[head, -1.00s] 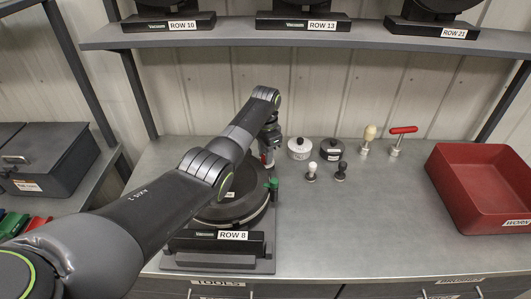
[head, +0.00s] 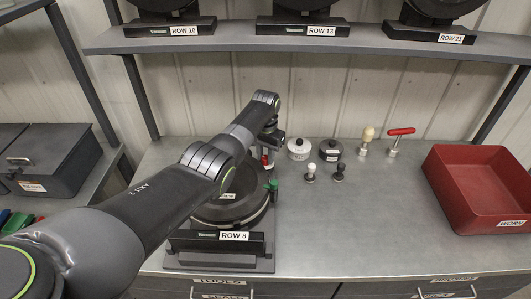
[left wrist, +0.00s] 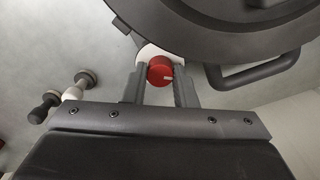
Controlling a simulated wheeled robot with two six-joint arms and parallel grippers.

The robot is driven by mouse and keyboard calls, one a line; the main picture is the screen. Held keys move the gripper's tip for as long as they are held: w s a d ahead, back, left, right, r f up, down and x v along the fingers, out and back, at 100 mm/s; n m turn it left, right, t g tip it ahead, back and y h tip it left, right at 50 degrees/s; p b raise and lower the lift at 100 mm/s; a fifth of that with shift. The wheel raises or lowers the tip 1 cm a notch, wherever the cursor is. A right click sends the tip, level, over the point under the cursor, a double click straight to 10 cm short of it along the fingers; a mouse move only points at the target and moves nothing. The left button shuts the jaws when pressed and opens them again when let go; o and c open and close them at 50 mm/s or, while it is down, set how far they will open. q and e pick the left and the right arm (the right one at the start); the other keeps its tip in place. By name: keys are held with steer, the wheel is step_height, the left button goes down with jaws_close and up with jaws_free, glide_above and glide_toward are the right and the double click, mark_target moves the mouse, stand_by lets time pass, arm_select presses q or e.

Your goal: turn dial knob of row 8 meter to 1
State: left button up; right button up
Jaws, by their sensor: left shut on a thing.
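The row 8 meter (head: 228,214) stands on the bench at the middle left in the head view, with its ROW 8 label facing front. My left arm reaches over it and hides part of it. The red dial knob (left wrist: 160,70) with a white mark shows in the left wrist view, on a pale round base at the meter's edge. My left gripper (left wrist: 160,85) is shut on the dial knob, one finger on each side. In the head view the knob (head: 266,161) is a small red patch below my wrist. The dial's numbers cannot be read. My right gripper is not in view.
Two lidded pots (head: 299,149), two small knobs (head: 311,171) and two handled tools (head: 397,140) stand right of the meter. A red bin (head: 480,190) is at the far right. A shelf (head: 300,38) with more meters runs above. The front middle bench is clear.

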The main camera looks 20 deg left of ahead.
mark_target(266, 157)
arm_select(q)
steer(key=shift+w+r+n, duration=0.1)
steer(key=shift+n, duration=0.3)
steer(key=o, duration=1)
steer(key=shift+r+b, duration=0.45)
steer(key=shift+r, duration=3.3)
steer(key=shift+f, duration=0.1)
